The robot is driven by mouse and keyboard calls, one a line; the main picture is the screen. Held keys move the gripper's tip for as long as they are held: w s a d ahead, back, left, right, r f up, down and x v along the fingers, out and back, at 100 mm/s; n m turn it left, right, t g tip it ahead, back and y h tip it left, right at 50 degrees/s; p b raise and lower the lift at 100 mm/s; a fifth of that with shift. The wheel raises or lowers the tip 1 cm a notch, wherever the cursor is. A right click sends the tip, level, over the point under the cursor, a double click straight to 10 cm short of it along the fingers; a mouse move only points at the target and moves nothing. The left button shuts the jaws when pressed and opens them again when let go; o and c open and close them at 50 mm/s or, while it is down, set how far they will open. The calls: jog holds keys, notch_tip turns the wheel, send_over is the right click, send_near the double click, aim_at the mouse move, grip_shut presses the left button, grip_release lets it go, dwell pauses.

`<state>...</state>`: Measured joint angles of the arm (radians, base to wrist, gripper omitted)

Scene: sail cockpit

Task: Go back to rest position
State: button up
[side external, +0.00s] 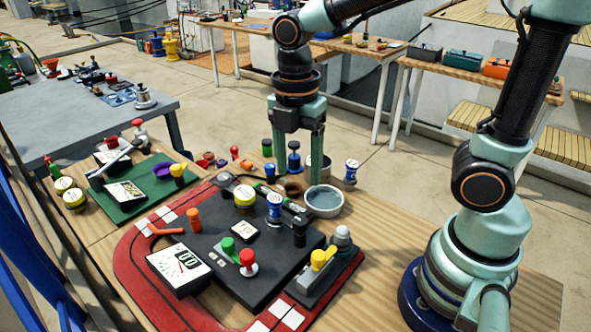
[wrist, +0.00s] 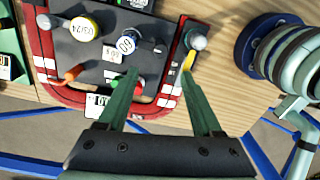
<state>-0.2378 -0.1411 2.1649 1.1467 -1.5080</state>
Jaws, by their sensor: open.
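My gripper (side external: 299,172) is open in the side external view, pointing down, with its two green fingers apart. It is near the back edge of the black control panel (side external: 215,262), by the grey round bowl (side external: 324,201). Nothing shows between the fingers. In the wrist view my gripper (wrist: 160,74) is also open, with the panel's blue-and-white knob (wrist: 127,44) beyond the fingertips. I cannot tell the exact height of the fingertips above the table.
The panel has a red rim (side external: 127,262), a yellow knob (side external: 245,198), a red knob (side external: 247,258) and a yellow lever (side external: 321,258). A green mat (side external: 128,205) lies left. Blue-topped pieces (side external: 351,172) stand near the bowl. A grey table (side external: 60,120) is farther left.

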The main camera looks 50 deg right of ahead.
jog(key=shift+r, duration=0.15)
jog(key=d+r+m+t, duration=0.2)
jog(key=d+m+t, duration=0.1)
jog(key=m, duration=0.7)
jog(key=s+d+r+m+t, duration=0.1)
jog(key=d+r+m+t, duration=0.2)
jog(key=m, duration=0.7)
jog(key=shift+d, duration=0.55)
